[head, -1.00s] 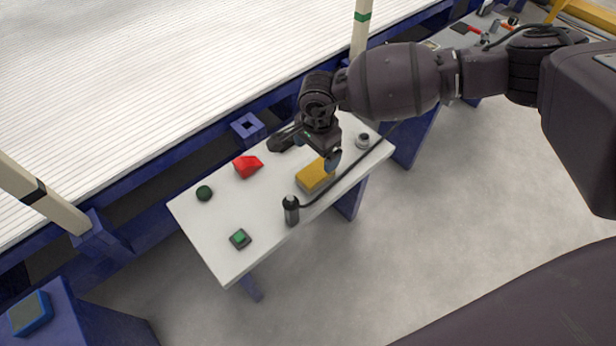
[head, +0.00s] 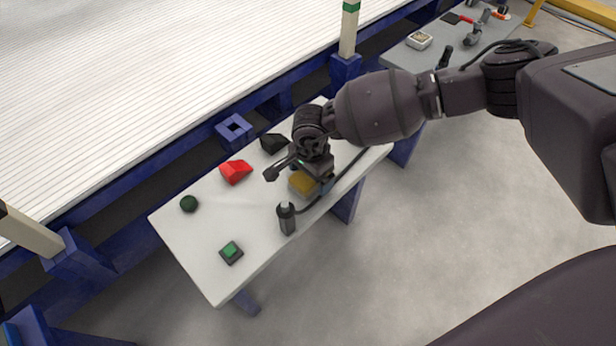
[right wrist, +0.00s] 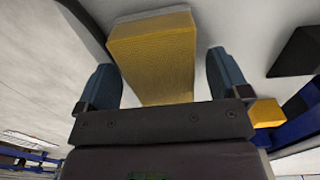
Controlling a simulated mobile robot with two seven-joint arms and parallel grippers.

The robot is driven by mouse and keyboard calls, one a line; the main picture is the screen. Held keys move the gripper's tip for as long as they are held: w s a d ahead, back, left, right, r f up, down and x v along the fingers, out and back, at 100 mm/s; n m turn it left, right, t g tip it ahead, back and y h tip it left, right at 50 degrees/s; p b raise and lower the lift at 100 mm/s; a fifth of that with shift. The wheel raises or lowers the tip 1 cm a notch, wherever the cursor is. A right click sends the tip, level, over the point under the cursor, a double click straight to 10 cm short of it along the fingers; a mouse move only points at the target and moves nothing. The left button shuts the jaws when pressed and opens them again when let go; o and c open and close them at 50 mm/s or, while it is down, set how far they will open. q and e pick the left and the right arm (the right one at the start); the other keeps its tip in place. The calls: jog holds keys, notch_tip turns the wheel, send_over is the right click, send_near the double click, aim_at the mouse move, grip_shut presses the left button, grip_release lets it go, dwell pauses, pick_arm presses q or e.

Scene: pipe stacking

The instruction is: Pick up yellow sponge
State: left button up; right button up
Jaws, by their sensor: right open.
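The yellow sponge (head: 302,184) lies on the white table (head: 190,245), partly hidden under my right gripper in the head view. A pale edge shows along its side. My right gripper (head: 308,178) is at the sponge, pointing down. In the right wrist view the sponge (right wrist: 152,50) lies between the two blue-grey fingers of the open gripper (right wrist: 160,62). Gaps show between the fingers and the sponge, and I see no grip on it. My left gripper is not in view.
A dark bottle-like object (head: 287,220) stands close to the sponge at the table's front edge. The left part has free room.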

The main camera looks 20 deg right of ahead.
jog(key=shift+w, duration=0.1)
jog(key=shift+c, duration=0.4)
jog(key=c, duration=0.9)
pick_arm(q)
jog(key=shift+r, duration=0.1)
pick_arm(e)
jog(key=shift+r, duration=0.35)
pick_arm(q)
jog(key=p, duration=0.3)
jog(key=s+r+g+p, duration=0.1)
jog(key=p, duration=0.2)
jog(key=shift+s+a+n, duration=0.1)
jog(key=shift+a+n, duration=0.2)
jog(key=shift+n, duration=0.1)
pick_arm(e)
notch_tip(320, 180, up, 19)
jog(key=shift+r, duration=0.1)
